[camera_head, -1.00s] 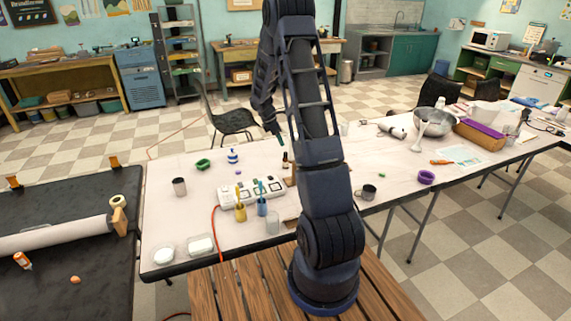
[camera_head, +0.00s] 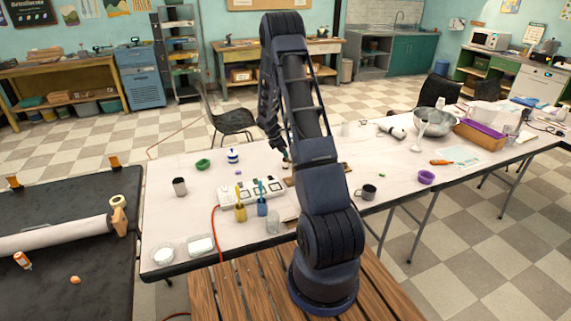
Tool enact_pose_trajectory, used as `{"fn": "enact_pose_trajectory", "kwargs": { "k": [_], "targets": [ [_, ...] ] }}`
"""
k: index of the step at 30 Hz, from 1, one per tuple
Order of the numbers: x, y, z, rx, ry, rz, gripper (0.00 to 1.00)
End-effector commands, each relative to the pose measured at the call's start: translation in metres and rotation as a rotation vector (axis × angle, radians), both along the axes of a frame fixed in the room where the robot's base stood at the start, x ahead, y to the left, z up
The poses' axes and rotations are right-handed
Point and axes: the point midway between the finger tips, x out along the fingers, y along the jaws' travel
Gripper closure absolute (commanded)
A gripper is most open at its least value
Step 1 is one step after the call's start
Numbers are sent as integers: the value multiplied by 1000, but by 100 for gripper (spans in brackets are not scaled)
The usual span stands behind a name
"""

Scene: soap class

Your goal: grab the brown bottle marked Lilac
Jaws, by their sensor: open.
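A small dark bottle (camera_head: 286,165) stands on the white table (camera_head: 335,215), just left of my arm. It is mostly hidden by my gripper, and its label is too small to read. My gripper (camera_head: 284,155) points down at the top of this bottle. Its jaws are open, and I cannot tell whether the fingers are around the bottle or just above it.
A white box with sockets (camera_head: 236,195) lies in front, with a yellow bottle (camera_head: 240,208) and a blue bottle (camera_head: 262,205) beside it. My arm blocks the table's middle.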

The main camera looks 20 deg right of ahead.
Motion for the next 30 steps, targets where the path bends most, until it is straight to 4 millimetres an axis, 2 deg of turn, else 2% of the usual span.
{"fn": "enact_pose_trajectory", "kwargs": {
  "k": [9,16,17,24,30],
  "targets": [
    [-2,-15,-37,0,1,0,43],
    [-2,-16,-39,0,0,0,43],
    [-2,-16,-39,0,0,0,45],
    [-2,-16,-39,0,0,-1,92],
    [-2,-16,-39,0,0,-1,92]
  ]
}}
